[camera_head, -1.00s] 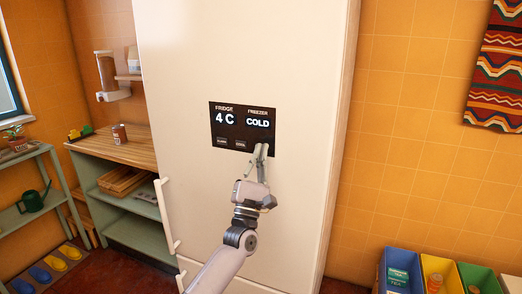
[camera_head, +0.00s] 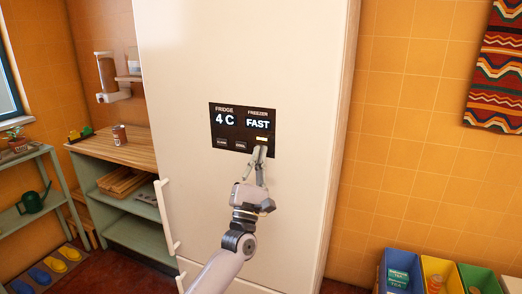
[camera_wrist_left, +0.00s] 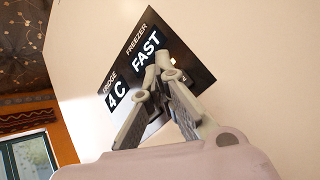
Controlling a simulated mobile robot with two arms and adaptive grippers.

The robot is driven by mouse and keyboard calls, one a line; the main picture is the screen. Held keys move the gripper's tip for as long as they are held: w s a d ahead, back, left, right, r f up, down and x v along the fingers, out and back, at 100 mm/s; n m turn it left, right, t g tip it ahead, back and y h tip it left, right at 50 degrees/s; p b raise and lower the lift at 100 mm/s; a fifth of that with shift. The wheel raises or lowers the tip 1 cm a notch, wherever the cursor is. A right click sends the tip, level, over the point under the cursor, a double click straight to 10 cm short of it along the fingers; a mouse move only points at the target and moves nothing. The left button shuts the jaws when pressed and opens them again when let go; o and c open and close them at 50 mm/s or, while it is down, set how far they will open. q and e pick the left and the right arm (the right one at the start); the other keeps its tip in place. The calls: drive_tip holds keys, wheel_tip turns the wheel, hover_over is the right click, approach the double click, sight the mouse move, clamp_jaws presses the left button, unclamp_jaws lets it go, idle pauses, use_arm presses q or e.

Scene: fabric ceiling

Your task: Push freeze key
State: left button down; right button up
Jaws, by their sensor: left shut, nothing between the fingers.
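The black control panel (camera_head: 226,132) is on the white fridge door (camera_head: 200,60). It reads FRIDGE "4 C" and FREEZER "FAST", with small keys along its lower edge. My right gripper is not in view.
The fridge handle (camera_head: 166,215) sticks out at the door's left edge. A green shelf unit with a wooden top (camera_head: 115,150) stands left of the fridge, holding a can (camera_head: 119,135). Coloured bins (camera_head: 437,268) stand at the lower right.

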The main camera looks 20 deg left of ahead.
use_arm(q)
drive_tip(key=s+p, duration=0.2)
drive_tip(key=s, duration=0.4)
drive_tip(key=shift+d, duration=0.15)
idle(0.5)
